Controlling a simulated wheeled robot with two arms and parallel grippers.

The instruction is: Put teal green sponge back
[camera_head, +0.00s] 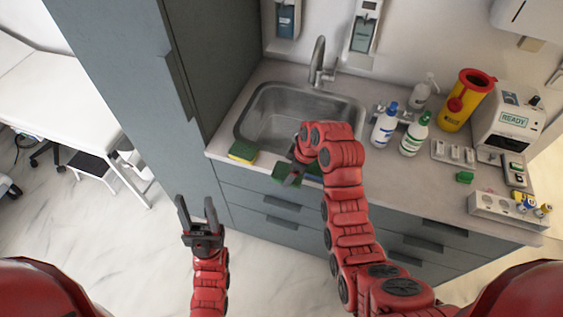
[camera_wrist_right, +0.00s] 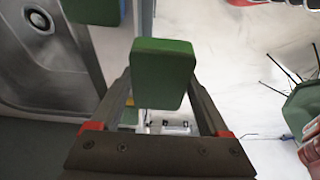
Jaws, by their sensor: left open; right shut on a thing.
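My right gripper (camera_head: 292,178) is at the counter's front edge, by the sink. It is shut on a green sponge (camera_wrist_right: 163,70), which sits between its fingers in the right wrist view. In the head view my fingers and wrist partly hide this sponge (camera_head: 280,173). A yellow and green sponge (camera_head: 243,151) lies on the counter's front edge, left of my right gripper. Another green block (camera_wrist_right: 92,9) shows at the top of the right wrist view, beside the sink. My left gripper (camera_head: 196,203) is open and empty, in front of the cabinets.
The steel sink (camera_head: 290,112) with its tap (camera_head: 318,62) is behind my right gripper. Bottles (camera_head: 415,134), a yellow sharps container (camera_head: 466,100), a device (camera_head: 508,120) and a small green block (camera_head: 464,177) stand on the right.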

